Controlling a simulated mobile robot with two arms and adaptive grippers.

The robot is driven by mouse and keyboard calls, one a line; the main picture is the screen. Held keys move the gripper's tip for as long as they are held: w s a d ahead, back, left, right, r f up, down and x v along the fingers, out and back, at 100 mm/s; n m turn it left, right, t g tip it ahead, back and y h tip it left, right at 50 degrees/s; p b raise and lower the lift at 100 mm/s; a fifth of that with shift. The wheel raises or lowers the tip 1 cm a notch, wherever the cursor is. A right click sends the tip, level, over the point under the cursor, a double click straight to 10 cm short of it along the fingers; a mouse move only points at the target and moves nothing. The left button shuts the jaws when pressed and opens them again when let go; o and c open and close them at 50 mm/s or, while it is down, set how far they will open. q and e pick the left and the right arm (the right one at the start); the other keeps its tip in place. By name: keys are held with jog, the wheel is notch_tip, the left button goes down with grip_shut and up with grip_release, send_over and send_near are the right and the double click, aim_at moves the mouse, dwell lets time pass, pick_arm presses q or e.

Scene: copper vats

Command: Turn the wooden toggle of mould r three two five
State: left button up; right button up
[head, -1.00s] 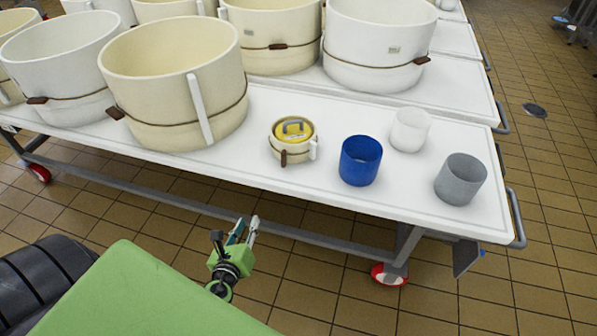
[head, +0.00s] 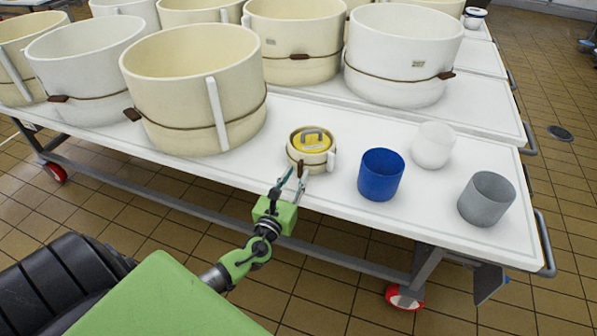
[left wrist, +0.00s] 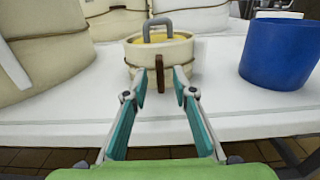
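The small cream mould (head: 294,152) with a yellow lid and a grey handle stands near the front edge of the white table. It also shows in the left wrist view (left wrist: 179,58). Its brown wooden toggle (left wrist: 160,73) hangs upright on its front and shows in the head view too (head: 300,168). My left gripper (head: 294,180) is open just in front of the mould. In the left wrist view its teal fingertips (left wrist: 160,84) are apart on either side of the toggle, which is not gripped. No label can be read on the small mould. My right gripper is not in view.
A blue cup (head: 381,174), a white cup (head: 433,145) and a grey cup (head: 486,199) stand to the right on the table (head: 340,220). A large cream mould (head: 190,90) stands to the left, with several more behind.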

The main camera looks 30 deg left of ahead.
aim_at(300, 169)
pick_arm(q)
jog(key=shift+x, duration=1.3)
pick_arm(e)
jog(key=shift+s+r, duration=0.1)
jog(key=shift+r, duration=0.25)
pick_arm(q)
grip_shut()
